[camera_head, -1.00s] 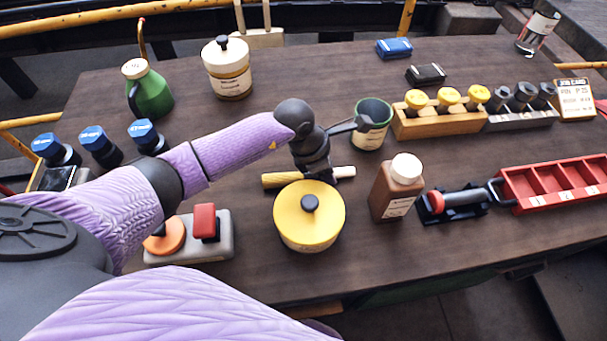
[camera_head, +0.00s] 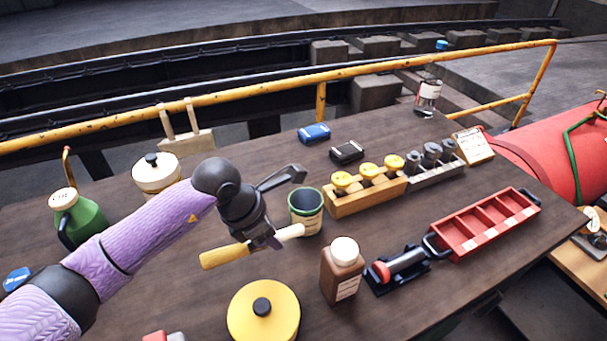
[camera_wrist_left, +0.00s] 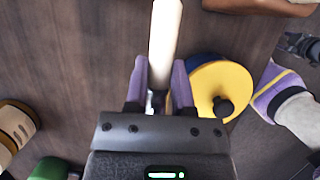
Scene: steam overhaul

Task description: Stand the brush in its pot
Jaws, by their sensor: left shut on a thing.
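The brush (camera_head: 224,255) has a yellow-tan wooden handle and a pale cream end. My left gripper (camera_head: 268,240) is shut on the brush near its middle and holds it roughly level above the table, cream end to the right. In the left wrist view the brush's cream end (camera_wrist_left: 165,40) juts out beyond the fingers of my left gripper (camera_wrist_left: 160,90). The pot seems to be the open green tin with a cream label (camera_head: 306,212), upright just right of the gripper; the cream end lies near its left side, apart or touching I cannot tell.
A yellow-lidded pot (camera_head: 280,318) and a brown bottle (camera_head: 342,272) stand in front. A wooden rack with yellow knobs (camera_head: 350,204) is behind right of the tin. A red tray (camera_head: 440,253) lies at the right. Bare table lies left of the brush.

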